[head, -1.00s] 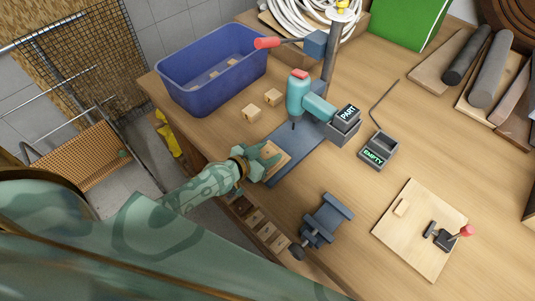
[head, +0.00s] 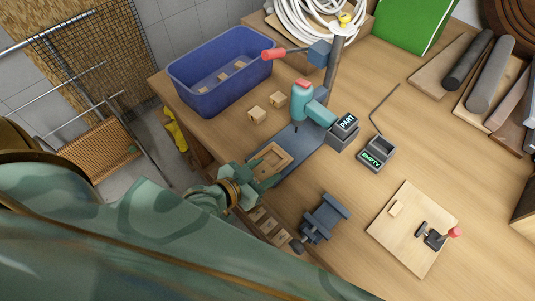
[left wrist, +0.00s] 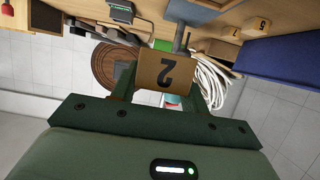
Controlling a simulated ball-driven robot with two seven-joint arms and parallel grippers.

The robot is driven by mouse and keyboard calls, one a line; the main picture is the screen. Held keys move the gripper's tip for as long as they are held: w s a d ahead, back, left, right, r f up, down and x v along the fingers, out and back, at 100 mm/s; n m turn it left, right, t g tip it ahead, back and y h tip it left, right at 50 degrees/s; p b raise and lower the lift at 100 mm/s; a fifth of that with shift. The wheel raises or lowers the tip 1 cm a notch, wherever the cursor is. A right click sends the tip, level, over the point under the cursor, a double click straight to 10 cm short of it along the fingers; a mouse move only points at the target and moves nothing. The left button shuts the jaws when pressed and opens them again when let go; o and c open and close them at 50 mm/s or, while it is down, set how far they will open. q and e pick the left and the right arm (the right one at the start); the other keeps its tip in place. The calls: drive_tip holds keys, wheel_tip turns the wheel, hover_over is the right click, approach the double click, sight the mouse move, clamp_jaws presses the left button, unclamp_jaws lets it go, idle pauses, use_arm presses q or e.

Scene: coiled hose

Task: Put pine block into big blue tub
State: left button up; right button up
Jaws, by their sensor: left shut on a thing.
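The big blue tub (head: 196,97) stands at the table's back left corner, with several small pine blocks inside. My left gripper (head: 264,181) is at the table's front edge, beside a wooden frame on the drill press base. In the head view I cannot pick out the held block clearly from the fingers. The tub also shows at the right of the left wrist view (left wrist: 285,52). My right gripper is not in view.
Two loose pine blocks (head: 256,114) (head: 277,99) lie between the tub and the teal drill press (head: 302,105). Its red-tipped lever (head: 290,52) reaches over towards the tub. A vise (head: 324,217) and a rack of blocks (head: 266,226) are near the front edge.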

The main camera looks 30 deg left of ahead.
use_arm(q)
drive_tip(key=shift+s+d+r, duration=0.15)
drive_tip(key=shift+s+r, duration=0.05)
drive_tip(key=shift+s, duration=0.2)
drive_tip(key=w+a+f+b, duration=0.1)
drive_tip(key=w+a+f, duration=0.25)
drive_tip(key=w, duration=0.55)
drive_tip(key=b, duration=0.3)
hover_over(271, 160)
drive_tip(key=s, duration=0.1)
wheel_tip(271, 160, down, 5)
drive_tip(key=shift+d+f, duration=0.15)
drive_tip(key=shift+w+f, duration=0.15)
drive_tip(key=shift+f, duration=0.05)
drive_tip(key=f, duration=0.1)
drive_tip(key=w+f+b, duration=0.1)
drive_tip(key=f, duration=0.1)
drive_tip(key=shift+f+b, duration=0.1)
drive_tip(key=shift+b, duration=0.2)
drive_tip(key=shift+a+f, duration=0.2)
drive_tip(key=shift+s, duration=0.1)
